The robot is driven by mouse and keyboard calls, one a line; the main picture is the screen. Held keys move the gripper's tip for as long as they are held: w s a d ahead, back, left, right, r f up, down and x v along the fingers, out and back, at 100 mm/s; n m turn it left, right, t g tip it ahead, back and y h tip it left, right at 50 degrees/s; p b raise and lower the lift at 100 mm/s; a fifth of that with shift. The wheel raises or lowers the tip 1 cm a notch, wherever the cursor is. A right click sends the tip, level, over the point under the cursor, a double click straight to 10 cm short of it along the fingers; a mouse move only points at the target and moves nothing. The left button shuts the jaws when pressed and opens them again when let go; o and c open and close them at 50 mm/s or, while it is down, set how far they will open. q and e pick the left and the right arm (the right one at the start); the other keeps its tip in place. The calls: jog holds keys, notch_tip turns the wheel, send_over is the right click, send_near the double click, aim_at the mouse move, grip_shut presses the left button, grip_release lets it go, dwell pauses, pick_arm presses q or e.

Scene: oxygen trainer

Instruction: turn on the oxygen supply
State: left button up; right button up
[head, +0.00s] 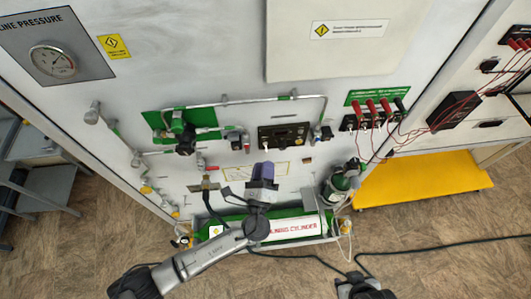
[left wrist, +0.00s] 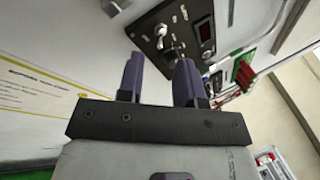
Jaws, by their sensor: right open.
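The training panel is a white wall with a black control plate (head: 284,135) at its middle, carrying a small lever and fittings. In the left wrist view the black plate (left wrist: 157,50) lies beyond my fingers, with a pale knob (left wrist: 169,53). A green valve assembly (head: 178,122) with piping sits left of the plate. A green cylinder (head: 290,228) with a white label lies low along the panel. My left gripper (head: 262,172) is just below the black plate; its purple fingers (left wrist: 159,75) are apart and empty. My right gripper (head: 360,284) is partly visible at the bottom edge, away from the panel.
A pressure gauge (head: 52,61) is at upper left. Red connectors with cables (head: 371,112) are right of the plate. A dark and green device (head: 340,184) stands by the cylinder's right end. A yellow shelf (head: 425,180) is at right. A black cable (head: 440,242) crosses the floor.

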aim_at(266, 150)
pick_arm(q)
jog(key=shift+p+x, duration=0.3)
jog(key=shift+x, duration=1.55)
jog(key=shift+w, duration=0.1)
grip_shut()
